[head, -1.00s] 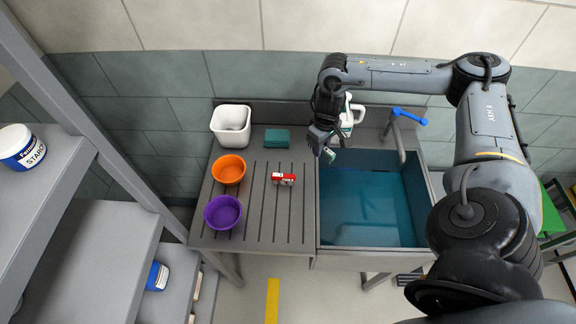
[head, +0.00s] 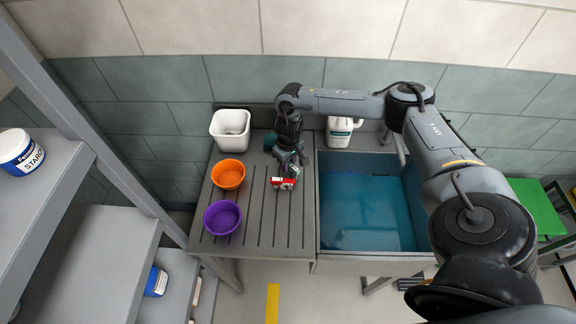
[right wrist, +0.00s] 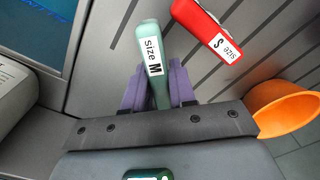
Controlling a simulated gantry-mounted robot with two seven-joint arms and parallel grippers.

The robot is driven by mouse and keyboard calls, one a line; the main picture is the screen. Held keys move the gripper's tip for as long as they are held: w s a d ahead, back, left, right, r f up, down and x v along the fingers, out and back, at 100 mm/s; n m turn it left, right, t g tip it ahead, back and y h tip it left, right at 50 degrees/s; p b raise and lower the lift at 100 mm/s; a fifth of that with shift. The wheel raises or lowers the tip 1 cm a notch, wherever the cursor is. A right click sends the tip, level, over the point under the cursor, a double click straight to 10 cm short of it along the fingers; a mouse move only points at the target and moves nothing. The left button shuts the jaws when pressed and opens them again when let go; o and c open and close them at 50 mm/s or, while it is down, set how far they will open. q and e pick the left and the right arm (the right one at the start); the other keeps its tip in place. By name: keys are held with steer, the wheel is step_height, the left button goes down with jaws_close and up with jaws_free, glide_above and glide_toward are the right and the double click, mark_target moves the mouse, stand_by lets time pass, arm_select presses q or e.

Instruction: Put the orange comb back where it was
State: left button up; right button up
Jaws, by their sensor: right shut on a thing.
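No orange comb can be made out in either view. My right gripper (head: 290,172) is shut on a pale green piece marked "Size M" (right wrist: 150,55), held between its purple finger pads (right wrist: 160,88). It is over the grooved drainboard (head: 257,225), just behind a red piece (head: 283,183). The red piece, marked "Size S", lies on the drainboard and also shows in the right wrist view (right wrist: 207,28), to the right of the held piece and apart from it. My left gripper is not in view.
An orange bowl (head: 228,174), a purple bowl (head: 222,217) and a white tub (head: 230,129) stand on the left of the drainboard. A teal block (head: 269,141) is partly hidden by my arm. The water-filled sink (head: 365,210) lies right; a white jug (head: 340,132) stands behind it.

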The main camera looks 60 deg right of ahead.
steer(key=shift+f, duration=0.75)
steer(key=shift+f, duration=0.1)
steer(key=o, duration=0.9)
steer(key=shift+o, duration=0.2)
step_height(320, 180, up, 11)
steer(key=p, duration=0.2)
steer(key=shift+s+p, duration=0.15)
steer(key=shift+p, duration=0.15)
steer(key=shift+r+p, duration=0.35)
steer(key=shift+r, duration=0.3)
steer(key=shift+a, duration=0.1)
